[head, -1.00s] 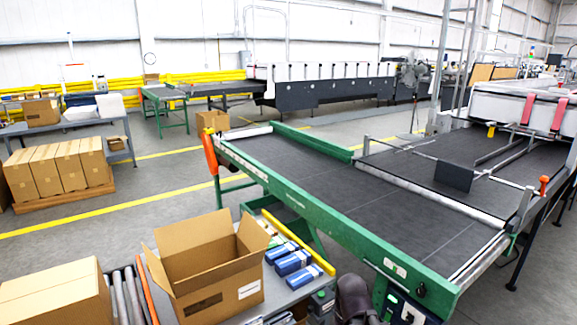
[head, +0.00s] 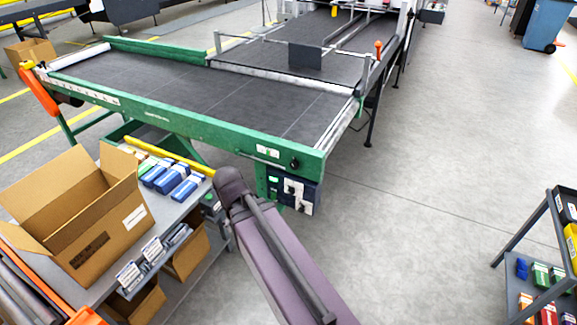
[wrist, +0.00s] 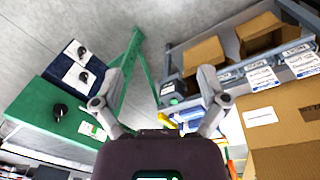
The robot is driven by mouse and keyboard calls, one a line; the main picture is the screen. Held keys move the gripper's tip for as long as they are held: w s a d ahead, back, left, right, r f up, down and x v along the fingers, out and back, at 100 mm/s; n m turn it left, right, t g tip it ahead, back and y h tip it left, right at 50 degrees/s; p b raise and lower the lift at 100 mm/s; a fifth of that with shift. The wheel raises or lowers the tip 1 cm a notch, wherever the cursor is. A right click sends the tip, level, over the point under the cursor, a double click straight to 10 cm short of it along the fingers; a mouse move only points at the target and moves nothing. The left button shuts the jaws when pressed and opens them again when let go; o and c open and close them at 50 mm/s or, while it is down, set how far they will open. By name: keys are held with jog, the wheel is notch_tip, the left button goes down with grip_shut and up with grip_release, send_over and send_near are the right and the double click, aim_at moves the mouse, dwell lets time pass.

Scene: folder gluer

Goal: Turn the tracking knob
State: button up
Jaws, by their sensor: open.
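A black knob (head: 295,163) sits on the green end rail of the conveyor (head: 230,132) in the head view, right of a small white label. The tracking knob is likely this one, but its label is too small to read. In the wrist view the black knob (wrist: 60,111) is on the green rail, left of my gripper (wrist: 159,80). My gripper is open, with nothing between its fingers and apart from the knob. In the head view my arm rises in front of the conveyor corner, and the gripper cannot be made out.
A dark control box (head: 293,190) with white switch plates and black knobs hangs under the rail. An open cardboard box (head: 75,215) stands on a grey bench at left. A shelf cart (head: 545,255) stands at right. The floor between is clear.

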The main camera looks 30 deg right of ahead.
jog(key=w+d+f+t+h+b, duration=0.3)
jog(key=w+d+f+h+b, duration=0.35)
jog(key=d+b, duration=0.5)
jog(key=n+t+h+b, duration=0.3)
jog(key=t+h+b, duration=0.4)
jog(key=b, duration=0.9)
send_near(293, 167)
jog(key=w+v, duration=0.1)
jog(key=v, duration=0.2)
jog(key=shift+s+a+r+g+h, duration=0.1)
jog(key=shift+s+a+g+h, duration=0.2)
jog(key=shift+g+h, duration=0.1)
jog(key=shift+w+d, duration=0.1)
jog(key=shift+d, duration=0.05)
jog(key=x, duration=1.3)
jog(key=shift+w+d, duration=0.1)
jog(key=shift+d, duration=0.15)
jog(key=c, duration=1.1)
